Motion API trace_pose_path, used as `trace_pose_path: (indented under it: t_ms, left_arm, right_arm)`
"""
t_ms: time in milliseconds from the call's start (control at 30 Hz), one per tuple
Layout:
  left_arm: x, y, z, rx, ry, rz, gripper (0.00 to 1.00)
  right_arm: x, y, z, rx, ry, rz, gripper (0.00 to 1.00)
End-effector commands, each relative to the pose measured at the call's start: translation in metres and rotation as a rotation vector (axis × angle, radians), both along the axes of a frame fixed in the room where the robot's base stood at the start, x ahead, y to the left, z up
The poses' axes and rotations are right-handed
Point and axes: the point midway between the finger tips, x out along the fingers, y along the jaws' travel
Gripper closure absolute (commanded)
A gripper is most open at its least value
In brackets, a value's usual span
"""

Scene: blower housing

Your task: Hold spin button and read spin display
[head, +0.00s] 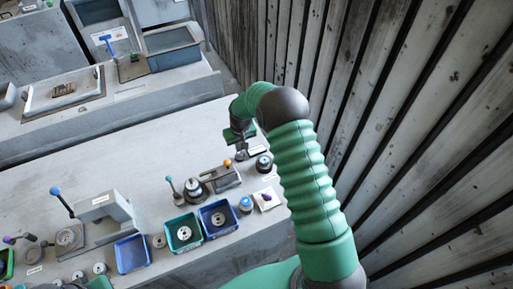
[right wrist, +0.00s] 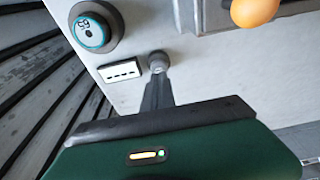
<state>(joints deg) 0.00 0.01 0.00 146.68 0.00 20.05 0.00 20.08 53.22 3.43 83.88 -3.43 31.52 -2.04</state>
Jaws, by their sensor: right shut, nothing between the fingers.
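The spin button (right wrist: 157,59) is a small grey round knob beside a white label. My right gripper (right wrist: 157,78) is shut and empty, its fingertips at the button and partly covering it. I cannot tell whether the button is pressed in. In the head view the right gripper (head: 240,151) points down over the bench.
An orange ball knob (right wrist: 255,10) lies close on the right of the wrist view, on a grey fixture (head: 227,179). A corrugated wall (head: 400,110) rises on the right.

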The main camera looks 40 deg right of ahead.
Motion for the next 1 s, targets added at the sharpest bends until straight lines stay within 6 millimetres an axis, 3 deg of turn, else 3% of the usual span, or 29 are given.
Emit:
trace_pose_path:
  t_ms: [500,1000]
  left_arm:
    - [0.000,0.000,0.037,0.000,0.000,0.000,1.00]
    - [0.000,0.000,0.036,0.000,0.000,0.000,1.00]
  right_arm:
    - [0.000,0.000,0.053,0.000,0.000,0.000,1.00]
    - [-0.001,0.004,0.056,0.000,-0.001,0.005,1.00]
